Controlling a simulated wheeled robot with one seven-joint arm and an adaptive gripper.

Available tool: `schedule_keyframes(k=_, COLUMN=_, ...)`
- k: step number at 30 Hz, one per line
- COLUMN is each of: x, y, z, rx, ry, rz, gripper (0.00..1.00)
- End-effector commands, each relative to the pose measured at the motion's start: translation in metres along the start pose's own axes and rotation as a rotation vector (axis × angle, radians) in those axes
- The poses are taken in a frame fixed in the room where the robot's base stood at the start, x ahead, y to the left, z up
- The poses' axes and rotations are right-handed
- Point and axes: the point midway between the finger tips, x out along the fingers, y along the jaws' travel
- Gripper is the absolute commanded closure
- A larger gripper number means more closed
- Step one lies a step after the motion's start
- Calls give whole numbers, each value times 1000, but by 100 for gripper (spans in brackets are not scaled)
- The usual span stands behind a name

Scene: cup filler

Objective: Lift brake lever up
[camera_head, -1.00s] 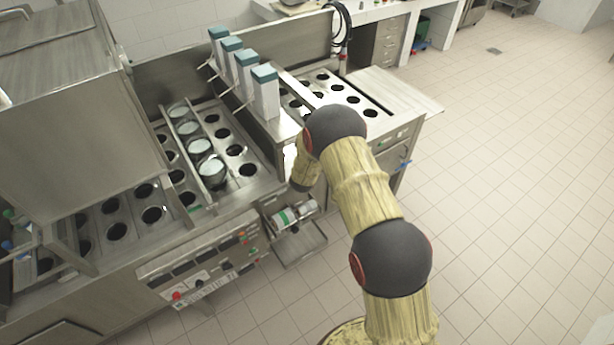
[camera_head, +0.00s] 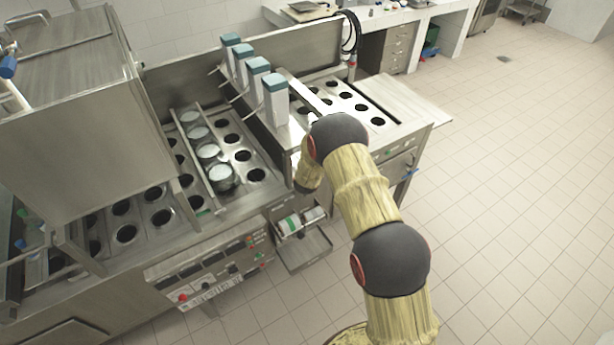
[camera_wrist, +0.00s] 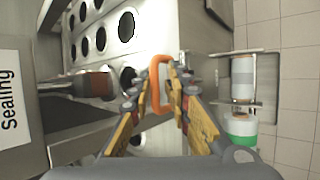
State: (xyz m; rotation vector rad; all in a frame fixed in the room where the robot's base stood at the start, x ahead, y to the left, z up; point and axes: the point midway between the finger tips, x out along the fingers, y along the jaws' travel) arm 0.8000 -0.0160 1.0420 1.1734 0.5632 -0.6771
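An orange loop-shaped handle (camera_wrist: 155,88) shows at the middle of the wrist view, and it may be the brake lever; I see no label on it. My gripper (camera_wrist: 166,74) has its two fingertips drawn close together, one on each side of the orange handle. The fingers seem closed on it, though the contact points are partly hidden. In the head view my arm's end hides the gripper and the handle beside the machine.
A roll holder with a white and green roll (camera_wrist: 241,125) is right of my gripper; it also shows in the head view (camera_head: 301,220). A brown cylinder (camera_wrist: 90,84) lies to the left. The machine's control panel (camera_head: 210,275) is at lower left. Open tiled floor lies right.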

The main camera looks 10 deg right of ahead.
Motion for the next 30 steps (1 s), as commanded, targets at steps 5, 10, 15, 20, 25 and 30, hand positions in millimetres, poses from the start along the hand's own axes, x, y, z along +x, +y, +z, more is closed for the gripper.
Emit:
schedule_keyframes(k=5, x=2, y=-8, z=-2, rx=-1, ry=3, rz=-11, gripper=73)
schedule_keyframes(k=10, x=1, y=-5, z=-2, rx=-1, ry=3, rz=-6, gripper=73)
schedule_keyframes(k=15, x=1, y=-3, z=-2, rx=-1, ry=2, rz=-4, gripper=73)
schedule_keyframes(k=20, x=-3, y=-2, z=-1, rx=-1, ry=2, rz=-2, gripper=73)
schedule_keyframes(k=25, x=-22, y=-1, z=-1, rx=-1, ry=2, rz=-1, gripper=73)
schedule_keyframes(k=30, x=-54, y=0, z=-1, rx=0, ry=2, rz=-1, gripper=73)
